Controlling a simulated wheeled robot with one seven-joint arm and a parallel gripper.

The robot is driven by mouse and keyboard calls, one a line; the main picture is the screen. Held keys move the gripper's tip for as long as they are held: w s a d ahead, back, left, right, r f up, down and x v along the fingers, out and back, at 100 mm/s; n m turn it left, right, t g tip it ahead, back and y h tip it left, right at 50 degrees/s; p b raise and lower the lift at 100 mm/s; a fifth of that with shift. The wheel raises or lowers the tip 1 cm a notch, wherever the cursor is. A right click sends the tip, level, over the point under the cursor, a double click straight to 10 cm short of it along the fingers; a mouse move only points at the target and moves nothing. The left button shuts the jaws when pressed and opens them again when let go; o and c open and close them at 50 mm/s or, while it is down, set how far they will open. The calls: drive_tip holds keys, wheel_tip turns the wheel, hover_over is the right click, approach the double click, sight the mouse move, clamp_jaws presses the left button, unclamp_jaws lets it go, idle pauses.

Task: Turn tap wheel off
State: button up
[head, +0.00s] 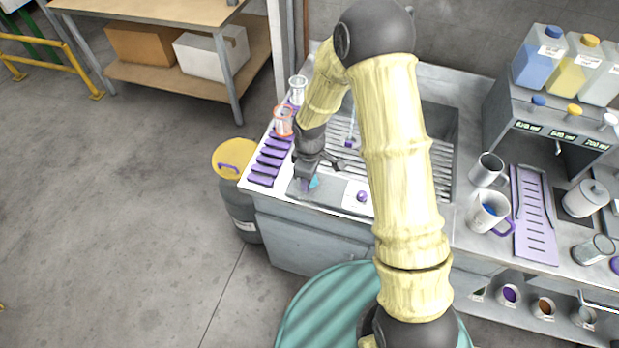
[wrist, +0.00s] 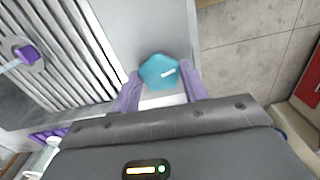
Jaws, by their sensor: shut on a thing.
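The tap wheel (wrist: 158,70) is a teal, lobed knob with a short white mark on its top. In the wrist view it sits between the two purple fingers of my gripper (wrist: 162,78), which are shut on it from both sides. In the head view only a small teal piece of the wheel (head: 314,182) shows beside my gripper (head: 306,184), at the front edge of the sink counter. The rest of the wheel is hidden there by my gripper. A thin spout with a purple tip (wrist: 27,53) is over the ribbed sink grid.
The sink grid (head: 440,170) lies behind and right of my gripper. A purple slotted rack (head: 268,165) with an orange-rimmed glass (head: 283,122) is to the left. A purple knob (head: 362,196) is to the right. Mugs (head: 489,212) stand further right. A yellow-lidded bin (head: 233,158) is on the floor.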

drive_tip(key=shift+m+b, duration=0.35)
drive_tip(key=shift+m, duration=0.95)
drive_tip(key=o, duration=1)
wheel_tip(320, 180, up, 18)
drive_tip(key=b, duration=0.2)
drive_tip(key=shift+f, duration=0.25)
